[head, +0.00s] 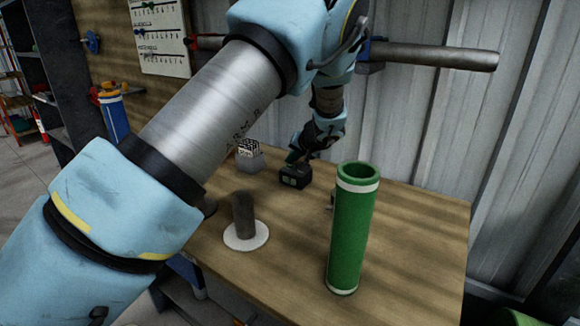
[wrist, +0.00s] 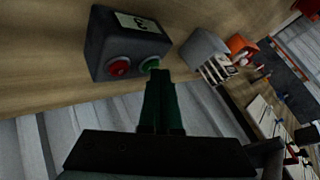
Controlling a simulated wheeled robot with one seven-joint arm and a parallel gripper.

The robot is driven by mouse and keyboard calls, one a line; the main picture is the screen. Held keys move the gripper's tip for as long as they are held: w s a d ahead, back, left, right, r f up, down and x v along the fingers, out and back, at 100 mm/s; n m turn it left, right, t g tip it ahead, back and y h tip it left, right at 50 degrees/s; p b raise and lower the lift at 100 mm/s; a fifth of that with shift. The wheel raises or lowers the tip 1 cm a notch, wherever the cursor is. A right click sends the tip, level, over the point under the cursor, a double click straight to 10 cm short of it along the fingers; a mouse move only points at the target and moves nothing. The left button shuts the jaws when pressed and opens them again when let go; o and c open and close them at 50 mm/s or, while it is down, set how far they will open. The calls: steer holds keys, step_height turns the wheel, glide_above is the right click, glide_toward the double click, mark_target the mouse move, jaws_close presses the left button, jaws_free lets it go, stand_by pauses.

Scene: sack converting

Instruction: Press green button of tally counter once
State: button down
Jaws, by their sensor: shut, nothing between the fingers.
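The tally counter (head: 295,176) is a dark box on the wooden table, below my gripper in the head view. In the wrist view the tally counter (wrist: 105,42) shows a pale display (wrist: 138,23) with a dark digit that looks like a 3. A red button (wrist: 119,67) and a green button (wrist: 150,64) sit side by side on one face. My gripper (wrist: 159,74) is shut and empty, its dark green fingertips right at the green button. They overlap its lower edge in the picture; I cannot tell whether they touch it.
A green tube (head: 352,235) with white bands stands at the table's front right. A dark cylinder on a white disc (head: 246,246) stands left of it. A grey box (head: 250,158) with a patterned top stands left of the counter. A corrugated wall (head: 420,120) lies behind.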

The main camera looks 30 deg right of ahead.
steer(key=shift+f, duration=0.15)
stand_by(0.5)
steer(key=shift+r, duration=0.85)
steer(key=shift+r, duration=0.1)
step_height(320, 180, up, 5)
steer(key=shift+f+p, duration=0.1)
steer(key=shift+p, duration=0.9)
